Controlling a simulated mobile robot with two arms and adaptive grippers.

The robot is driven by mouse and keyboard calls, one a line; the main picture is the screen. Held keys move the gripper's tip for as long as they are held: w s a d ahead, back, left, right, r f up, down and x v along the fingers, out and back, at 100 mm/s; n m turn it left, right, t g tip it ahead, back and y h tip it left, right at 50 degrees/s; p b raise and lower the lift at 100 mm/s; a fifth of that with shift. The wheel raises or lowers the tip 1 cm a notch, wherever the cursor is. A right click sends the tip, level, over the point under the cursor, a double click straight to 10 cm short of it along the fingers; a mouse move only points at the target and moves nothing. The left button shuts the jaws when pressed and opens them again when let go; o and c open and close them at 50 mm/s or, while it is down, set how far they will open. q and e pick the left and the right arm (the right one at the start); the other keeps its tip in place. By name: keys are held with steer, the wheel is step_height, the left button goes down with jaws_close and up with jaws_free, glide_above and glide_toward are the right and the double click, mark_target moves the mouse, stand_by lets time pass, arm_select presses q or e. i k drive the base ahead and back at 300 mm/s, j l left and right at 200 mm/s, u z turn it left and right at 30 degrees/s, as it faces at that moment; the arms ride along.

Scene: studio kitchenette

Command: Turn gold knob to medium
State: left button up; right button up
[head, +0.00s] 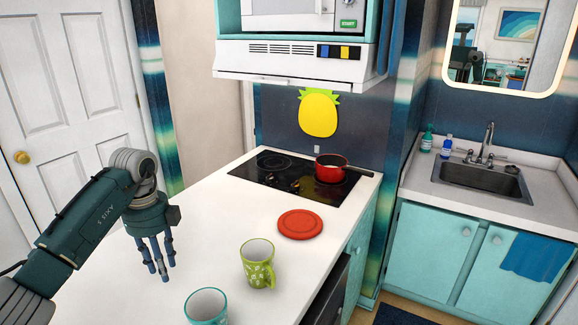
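The black cooktop (257,177) is set in the far end of the white counter. Small gold-brown marks (296,184) show near its middle, too small to tell whether one is the gold knob or how it is set. A red pan (328,174) stands on the cooktop's right side, its dark handle pointing right. My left gripper (162,270) hangs over the counter's left part, fingers down, apart and empty. It is well to the left of and nearer than the cooktop. My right gripper is out of view.
A red round lid or trivet (300,224), a green patterned mug (257,265) and a teal mug (206,307) stand on the counter. A white range hood (290,66) overhangs the cooktop. The counter's left middle is clear. A door has a gold doorknob (22,157).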

mark_target(294, 186)
steer(key=i+l+u, duration=0.1)
steer(key=i+l, duration=0.15)
steer(key=i+l+u, duration=0.1)
steer(key=i+l, duration=0.15)
steer(key=l, duration=0.15)
steer(key=i+l+u, duration=0.15)
steer(key=l, duration=0.25)
steer(key=i+l+z, duration=0.35)
steer(key=i+l, duration=0.45)
steer(key=i, duration=0.1)
